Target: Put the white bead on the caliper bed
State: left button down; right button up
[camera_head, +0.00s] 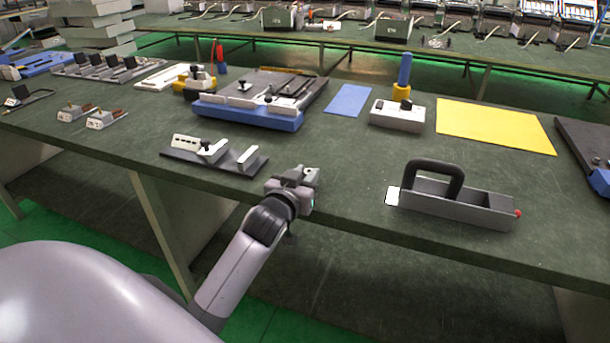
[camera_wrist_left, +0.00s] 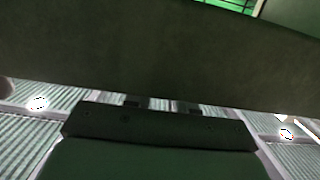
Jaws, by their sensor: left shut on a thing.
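My left gripper (camera_head: 305,174) is at the table's front edge in the head view. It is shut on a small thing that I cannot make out. In the left wrist view its fingertips (camera_wrist_left: 162,105) show only as small dark stubs. A low dark base with pale upright blocks and a black knob, which looks like the caliper bed (camera_head: 198,161), lies on the table just left of and beyond the gripper. The two are apart. I cannot pick out the white bead in either view.
A grey tray with a black handle (camera_head: 455,204) stands right of the gripper. Behind are a blue-based fixture (camera_head: 248,116), a blue mat (camera_head: 348,100), a grey box (camera_head: 397,117) and a yellow mat (camera_head: 495,125). The green table (camera_head: 330,155) is clear between them.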

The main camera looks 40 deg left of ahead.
pick_arm(q)
jog(key=c, duration=0.9)
grip_release()
jog(key=shift+c, duration=0.2)
jog(key=shift+f, duration=0.15)
